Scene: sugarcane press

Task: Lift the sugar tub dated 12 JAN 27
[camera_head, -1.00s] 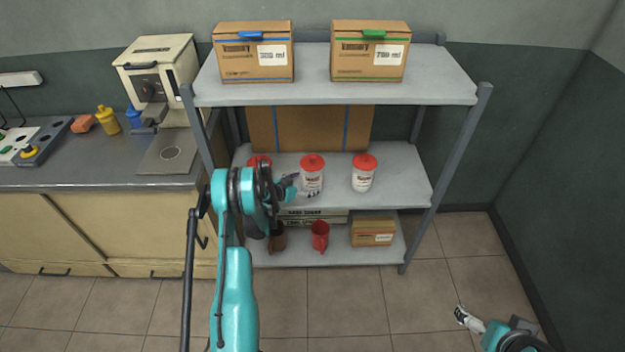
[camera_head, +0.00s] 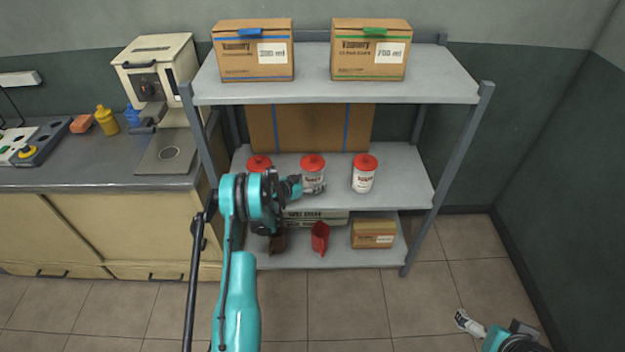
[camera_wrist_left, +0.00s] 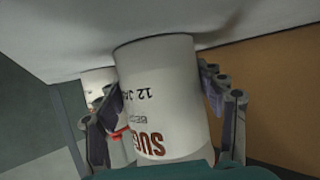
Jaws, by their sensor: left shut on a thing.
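Three white tubs with red lids stand in a row on the middle shelf (camera_head: 405,195): a left one (camera_head: 259,163), a middle one (camera_head: 312,171) and a right one (camera_head: 363,174). My left gripper (camera_head: 306,187) is at the middle tub, its fingers shut on the tub's sides. In the left wrist view this sugar tub (camera_wrist_left: 165,85) appears upside down between the fingers. Its label reads "SUG" and "12 JA"; the rest is turned out of sight. It appears to stand on the shelf. My right gripper (camera_head: 470,323) is low at the right, too small to judge.
Two cardboard boxes (camera_head: 252,62) (camera_head: 368,64) stand on the top shelf. A large carton (camera_head: 310,128) is behind the tubs. A red jug (camera_head: 320,238) and a small box (camera_head: 373,233) are on the bottom shelf. Another tub (camera_wrist_left: 97,82) is close beside the held one.

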